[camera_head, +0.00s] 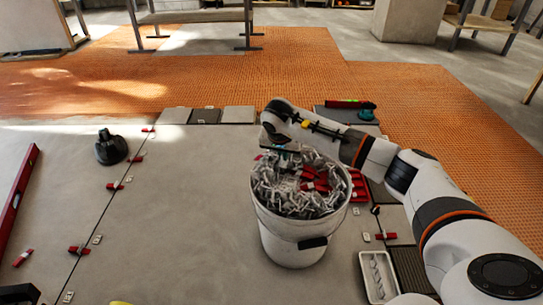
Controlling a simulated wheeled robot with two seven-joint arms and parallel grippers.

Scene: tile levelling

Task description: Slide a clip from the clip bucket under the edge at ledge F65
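The clip bucket (293,236) is a white pail in the middle of the view, heaped with grey clips (290,200) and several red pieces (321,181). My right arm reaches in from the right, and my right gripper (279,151) is over the far left part of the bucket's rim, pointing down. Its fingertips are small and partly hidden, so I cannot tell whether it is open or holds a clip. No label shows which edge is ledge F65. Red wedges with pale clips (80,250) sit along the tile seam at left.
A black suction cup (111,148) stands on the large grey tiles at left. A red level (18,195) lies at the far left. A white tray (364,286) is right of the bucket. Orange matting (300,65) and tables lie beyond. The tile left of the bucket is clear.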

